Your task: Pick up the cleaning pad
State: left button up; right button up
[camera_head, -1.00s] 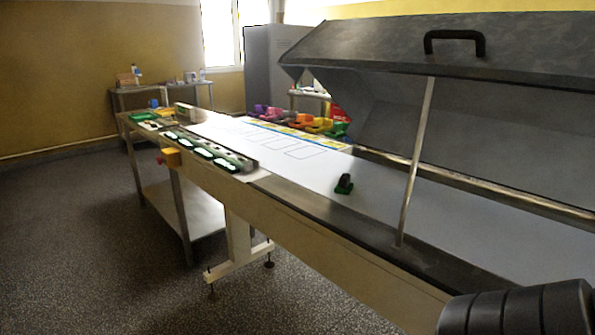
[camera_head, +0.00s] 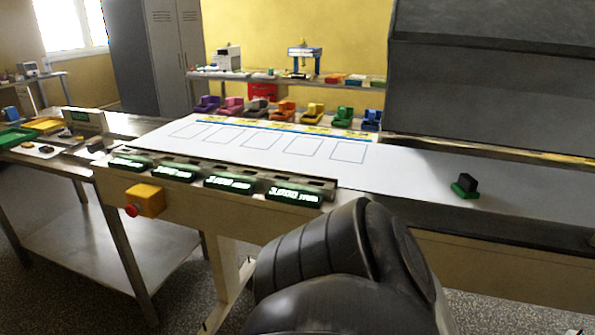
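A small green pad with a black block-shaped grip on top, which looks like the cleaning pad (camera_head: 465,187), lies on the white belt (camera_head: 405,177) at the right. Nothing touches it. A dark, ribbed link of my own arm fills the bottom middle of the view, in front of the machine's near side. Neither of my grippers can be made out, so their fingers are hidden or out of the picture.
A grey hood (camera_head: 485,100) stands over the belt's right part. Several green displays (camera_head: 228,183) and a yellow box with a red button (camera_head: 145,201) line the near edge. Coloured bins (camera_head: 313,113) stand along the far edge. The belt around the pad is clear.

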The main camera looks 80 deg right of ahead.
aim_at(466, 186)
jog(key=z, duration=1.8)
